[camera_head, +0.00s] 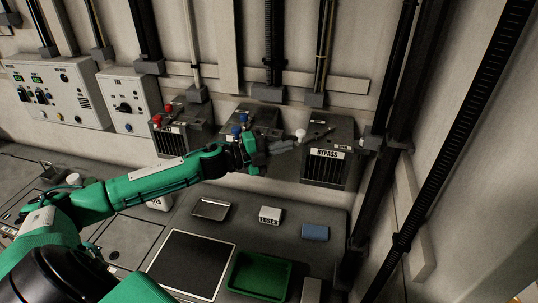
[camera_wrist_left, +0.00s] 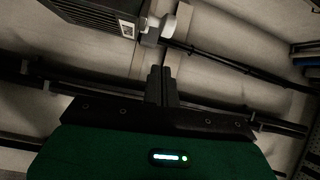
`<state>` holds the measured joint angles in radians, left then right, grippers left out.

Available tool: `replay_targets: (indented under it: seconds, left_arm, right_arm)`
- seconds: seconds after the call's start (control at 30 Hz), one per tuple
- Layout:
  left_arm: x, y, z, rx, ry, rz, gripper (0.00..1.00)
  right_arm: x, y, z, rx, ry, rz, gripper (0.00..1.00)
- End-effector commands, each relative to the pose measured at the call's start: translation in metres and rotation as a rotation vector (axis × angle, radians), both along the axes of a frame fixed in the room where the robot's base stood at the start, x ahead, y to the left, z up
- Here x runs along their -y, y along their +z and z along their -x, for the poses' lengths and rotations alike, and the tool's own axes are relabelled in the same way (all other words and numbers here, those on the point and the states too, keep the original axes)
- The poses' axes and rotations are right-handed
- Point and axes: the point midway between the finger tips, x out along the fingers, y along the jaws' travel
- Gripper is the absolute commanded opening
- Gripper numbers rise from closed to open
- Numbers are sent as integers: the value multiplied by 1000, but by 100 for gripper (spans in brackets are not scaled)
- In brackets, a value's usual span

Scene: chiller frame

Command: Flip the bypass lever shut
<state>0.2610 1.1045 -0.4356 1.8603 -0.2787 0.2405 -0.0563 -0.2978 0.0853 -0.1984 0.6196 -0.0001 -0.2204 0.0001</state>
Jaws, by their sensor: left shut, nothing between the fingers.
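The bypass unit (camera_head: 328,165) is a dark grey box with a grille and a white BYPASS label, right of centre on the wall in the head view. A pale round knob (camera_head: 300,133) and a thin dark bar, seemingly the lever, show at its upper left. In the left wrist view the unit's dark body (camera_wrist_left: 90,14) is at the top left, with a pale knob-like part (camera_wrist_left: 179,22) beside it. My left gripper (camera_head: 286,146) is shut and empty, just left of the unit; its fingertips (camera_wrist_left: 161,72) are together below the knob. Contact cannot be told. My right gripper is out of view.
Similar boxes with blue knobs (camera_head: 238,127) and red knobs (camera_head: 167,112) stand to the left. A dark vertical post (camera_head: 388,110) is close on the right. The bench below holds a green tray (camera_head: 233,284), a fuses box (camera_head: 270,215) and a blue box (camera_head: 315,232).

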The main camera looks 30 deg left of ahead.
Motion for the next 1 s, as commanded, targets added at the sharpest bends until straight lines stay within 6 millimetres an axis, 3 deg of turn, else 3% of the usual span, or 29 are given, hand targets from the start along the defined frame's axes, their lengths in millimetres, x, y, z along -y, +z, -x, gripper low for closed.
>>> replay_targets:
  seconds: [0.07, 0.17, 0.43, 1.0]
  left_arm:
    - [-7, -5, 8, -2, 0, -1, 0]
    - [-15, -5, 15, -2, -1, -2, 0]
    - [-27, -3, 27, -1, -1, -1, 0]
    - [-27, 0, 26, 8, 11, 7, 0]
  right_arm:
    - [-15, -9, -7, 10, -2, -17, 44]
    - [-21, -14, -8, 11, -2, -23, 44]
    - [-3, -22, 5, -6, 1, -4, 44]
    - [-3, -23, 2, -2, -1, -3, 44]
